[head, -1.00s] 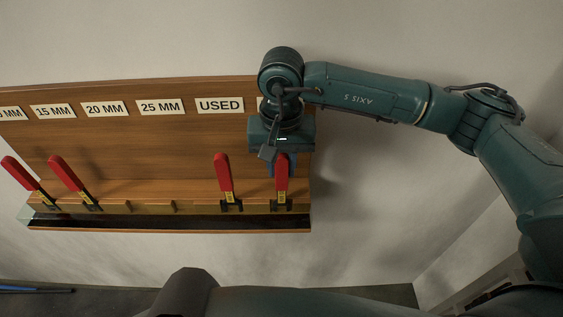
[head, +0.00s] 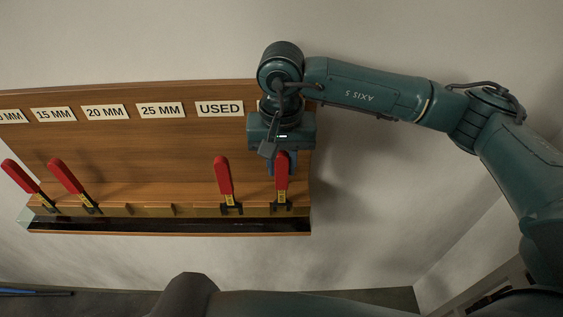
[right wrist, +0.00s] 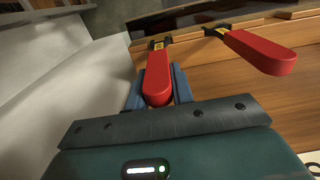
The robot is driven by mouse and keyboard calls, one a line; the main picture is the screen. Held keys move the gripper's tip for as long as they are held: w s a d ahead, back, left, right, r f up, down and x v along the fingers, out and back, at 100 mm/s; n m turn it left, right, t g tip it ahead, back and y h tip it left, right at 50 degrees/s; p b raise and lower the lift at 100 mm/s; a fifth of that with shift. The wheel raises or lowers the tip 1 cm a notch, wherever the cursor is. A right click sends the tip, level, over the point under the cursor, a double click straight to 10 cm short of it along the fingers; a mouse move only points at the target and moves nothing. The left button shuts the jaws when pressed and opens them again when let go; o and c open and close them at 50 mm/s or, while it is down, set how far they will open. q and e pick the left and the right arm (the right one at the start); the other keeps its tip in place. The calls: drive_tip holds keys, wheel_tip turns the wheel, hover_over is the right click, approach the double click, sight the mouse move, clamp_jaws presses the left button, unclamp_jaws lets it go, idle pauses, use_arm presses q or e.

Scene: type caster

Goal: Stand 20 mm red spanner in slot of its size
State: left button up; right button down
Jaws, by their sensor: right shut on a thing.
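A red spanner (head: 282,169) stands at the right end of the wooden rack (head: 150,165), its dark head down at the rack's front ledge. My right gripper (head: 283,165) is shut on its red handle; the handle also shows between the blue fingers in the right wrist view (right wrist: 157,78). The size mark on it is too small to read. A second red spanner (head: 223,175) stands just to its left, below the USED label (head: 220,108). The 20 MM label (head: 105,112) is left of centre on the backboard, with empty ledge below it. My left gripper is not in view.
Two more red spanners (head: 73,184) (head: 25,182) lean in the rack's left part, below the 15 MM label (head: 53,114) and further left. A 25 MM label (head: 160,110) has empty ledge below it. Pale wall surrounds the rack.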

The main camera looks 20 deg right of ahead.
drive_tip(key=shift+r+p, duration=1.05)
drive_tip(key=shift+r, duration=2.25)
drive_tip(key=shift+f, duration=0.15)
